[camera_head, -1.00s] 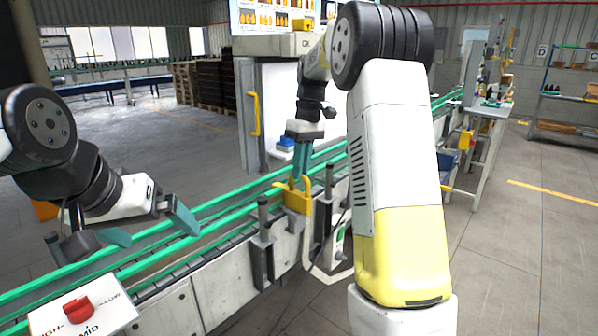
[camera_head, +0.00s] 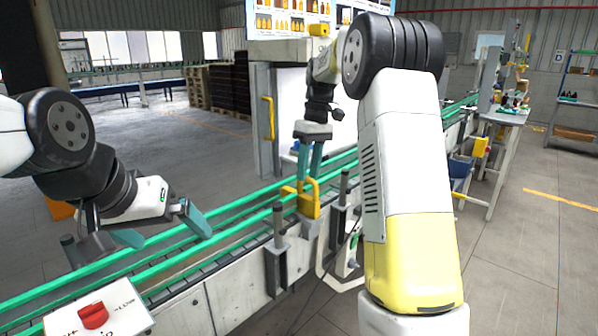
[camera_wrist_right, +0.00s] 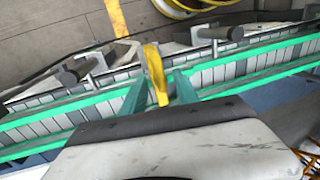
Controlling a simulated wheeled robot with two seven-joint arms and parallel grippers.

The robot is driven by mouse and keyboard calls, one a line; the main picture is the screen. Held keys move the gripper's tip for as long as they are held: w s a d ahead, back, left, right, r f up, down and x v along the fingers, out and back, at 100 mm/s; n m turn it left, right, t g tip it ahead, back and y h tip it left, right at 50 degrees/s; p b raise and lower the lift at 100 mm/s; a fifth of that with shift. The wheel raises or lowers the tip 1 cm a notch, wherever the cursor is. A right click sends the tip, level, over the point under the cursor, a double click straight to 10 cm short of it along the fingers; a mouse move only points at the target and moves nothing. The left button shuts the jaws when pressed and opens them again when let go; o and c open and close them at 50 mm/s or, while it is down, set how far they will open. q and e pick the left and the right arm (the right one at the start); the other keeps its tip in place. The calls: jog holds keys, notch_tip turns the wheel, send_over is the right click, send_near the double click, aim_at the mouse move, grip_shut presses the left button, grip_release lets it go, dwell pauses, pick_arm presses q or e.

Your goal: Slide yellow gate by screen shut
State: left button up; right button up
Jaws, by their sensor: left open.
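The yellow gate (camera_head: 309,205) with its looped handle stands at the conveyor's near side, between two dark-topped posts. The gate's handle also shows in the right wrist view (camera_wrist_right: 156,74). My right gripper (camera_head: 309,178) points down at the handle. In the wrist view its teal fingers lie on either side of the handle, with gaps visible, so it is open around it. My left gripper (camera_head: 165,230) is open and empty over the conveyor at left. The screen (camera_head: 290,20) with bottle pictures is at the top, above a white cabinet. My right arm hides part of the conveyor.
The conveyor (camera_head: 240,222) has green rails and runs from lower left to upper right. Posts (camera_head: 278,225) stand on its near side. A red selector knob (camera_head: 93,315) on a white panel is at lower left. A yellow cabinet handle (camera_head: 268,118) is behind.

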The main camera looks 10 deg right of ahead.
notch_tip(320, 180, up, 7)
jog(key=d, duration=0.1)
jog(key=shift+w, duration=0.45)
jog(key=s+r+m+t, duration=0.3)
jog(key=s+m+t, duration=0.1)
jog(key=s, duration=1.1)
jog(key=s+f+m+t, duration=0.1)
jog(key=s+f, duration=0.2)
jog(key=s, duration=0.4)
jog(key=s+a+f+m+t, duration=0.1)
jog(key=s+f+m+t, duration=0.1)
jog(key=s+f, duration=0.2)
jog(key=s, duration=0.2)
jog(key=shift+s+f+t, duration=0.25)
jog(key=shift+s+t, duration=0.05)
jog(key=shift+s, duration=0.1)
